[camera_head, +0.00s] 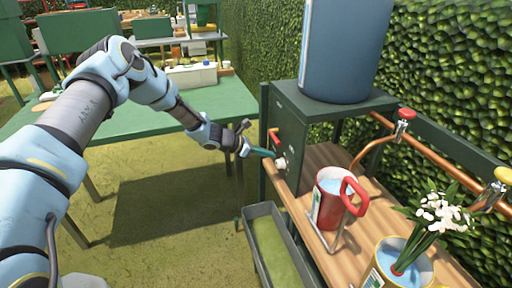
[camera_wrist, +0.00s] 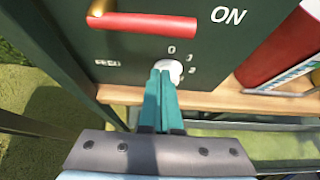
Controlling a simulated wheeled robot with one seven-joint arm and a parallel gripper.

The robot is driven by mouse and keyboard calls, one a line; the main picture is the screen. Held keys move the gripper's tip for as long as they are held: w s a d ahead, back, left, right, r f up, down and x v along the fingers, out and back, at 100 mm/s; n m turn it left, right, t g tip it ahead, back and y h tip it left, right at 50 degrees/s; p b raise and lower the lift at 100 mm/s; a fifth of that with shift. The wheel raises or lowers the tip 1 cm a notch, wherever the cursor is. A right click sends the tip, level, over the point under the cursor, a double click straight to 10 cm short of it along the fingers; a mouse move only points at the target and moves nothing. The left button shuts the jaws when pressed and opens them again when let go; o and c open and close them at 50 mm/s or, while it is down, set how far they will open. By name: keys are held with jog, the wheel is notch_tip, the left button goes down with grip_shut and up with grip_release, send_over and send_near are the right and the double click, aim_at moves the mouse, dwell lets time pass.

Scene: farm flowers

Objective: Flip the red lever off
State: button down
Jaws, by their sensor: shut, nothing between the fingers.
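The red lever (camera_wrist: 145,25) is on the front of a dark green panel (camera_wrist: 215,55), lying roughly level in the wrist view. Its brass-coloured end is on the left, and its red bar reaches right toward the word ON. It also shows as a small red bar in the head view (camera_head: 275,135). My gripper (camera_wrist: 161,76) is shut and empty, with its teal fingertips below the lever at a white dial (camera_wrist: 174,70) marked with numbers. I cannot tell whether they touch the dial. In the head view my gripper (camera_head: 264,153) points right at the panel.
A wooden shelf (camera_head: 318,158) holds a red watering can (camera_head: 328,205) and a pot (camera_head: 408,265) with white flowers. A blue tank (camera_head: 343,50) stands above the panel. A copper pipe (camera_head: 375,148) has a red tap. A trough (camera_head: 250,240) lies below.

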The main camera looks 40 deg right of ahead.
jog(key=r, duration=0.1)
jog(key=r+p, duration=0.1)
jog(key=r, duration=0.2)
jog(key=shift+d, duration=0.25)
